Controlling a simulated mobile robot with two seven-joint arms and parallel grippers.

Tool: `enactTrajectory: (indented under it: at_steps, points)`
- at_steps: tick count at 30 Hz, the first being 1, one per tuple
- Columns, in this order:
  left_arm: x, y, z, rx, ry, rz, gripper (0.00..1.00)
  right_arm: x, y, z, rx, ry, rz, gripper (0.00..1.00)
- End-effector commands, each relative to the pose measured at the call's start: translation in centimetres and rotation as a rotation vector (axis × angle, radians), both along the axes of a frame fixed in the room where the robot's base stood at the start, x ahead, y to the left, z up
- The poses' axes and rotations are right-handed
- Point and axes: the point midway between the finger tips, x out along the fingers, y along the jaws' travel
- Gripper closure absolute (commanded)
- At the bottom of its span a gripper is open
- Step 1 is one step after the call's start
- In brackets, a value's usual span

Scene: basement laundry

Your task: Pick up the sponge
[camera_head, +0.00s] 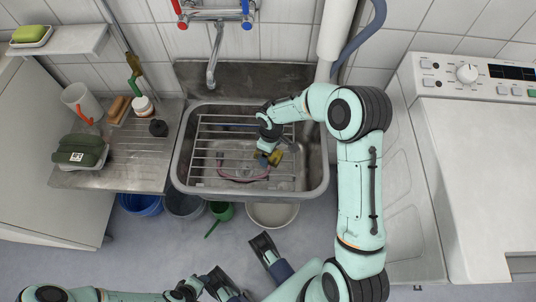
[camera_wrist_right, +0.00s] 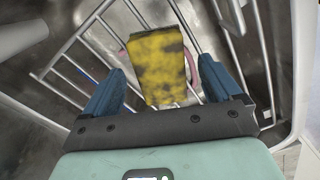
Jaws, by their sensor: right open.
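The yellow sponge with dark blotches (camera_head: 276,157) lies in the metal sink (camera_head: 181,160), at the wire rack (camera_head: 205,150). In the right wrist view the sponge (camera_wrist_right: 157,62) is ahead of my right gripper (camera_wrist_right: 164,82), whose blue fingers stand apart on either side of its near end. Gaps show between the sponge and both fingers. In the head view my right gripper (camera_head: 265,154) points down into the sink and partly hides the sponge. My left gripper (camera_head: 245,270) is low in front of the sink, its fingers spread and empty.
A faucet (camera_head: 212,70) hangs over the sink's back. A pink loop (camera_head: 240,177) lies beside the sponge. The left drainboard (camera_head: 130,175) holds a cup (camera_head: 80,100), a brush (camera_head: 119,109) and a dark green bundle (camera_head: 80,151). A washing machine (camera_head: 470,130) stands right.

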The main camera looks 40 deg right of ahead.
Motion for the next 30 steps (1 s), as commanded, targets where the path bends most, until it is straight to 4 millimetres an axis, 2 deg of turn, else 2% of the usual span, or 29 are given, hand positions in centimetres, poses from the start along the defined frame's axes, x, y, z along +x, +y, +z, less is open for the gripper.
enactTrajectory:
  at_steps: [1,3,10,11,15,16,25,30]
  points:
    - [0.4,0.2,-0.5,0.005,-0.009,0.005,0.57,-0.1,0.0,-1.2,0.001,0.005,0.001,0.08]
    - [0.7,0.4,-0.7,0.009,-0.019,0.008,0.57,0.0,0.0,-1.9,0.0,0.002,0.002,0.08]
    - [0.9,0.4,-0.6,0.011,-0.024,0.01,0.57,0.0,0.0,-2.0,0.0,0.0,0.0,0.08]
    - [0.9,0.4,-0.6,0.011,-0.023,0.009,0.57,0.0,0.0,-2.0,0.0,0.0,0.0,0.15]
    - [0.9,0.4,-0.6,0.011,-0.023,0.009,0.57,0.0,0.0,-2.0,0.0,0.0,0.0,0.61]
    - [0.9,0.4,-0.6,0.011,-0.023,0.009,0.57,0.0,0.0,-2.0,0.0,0.0,0.001,0.63]
    - [0.8,0.4,-0.6,0.01,-0.021,0.009,0.57,0.0,0.0,-1.9,0.0,0.0,0.001,0.63]
    - [0.4,0.2,-0.2,0.005,-0.011,0.005,0.57,0.0,0.0,-0.7,-0.002,-0.001,0.001,0.63]
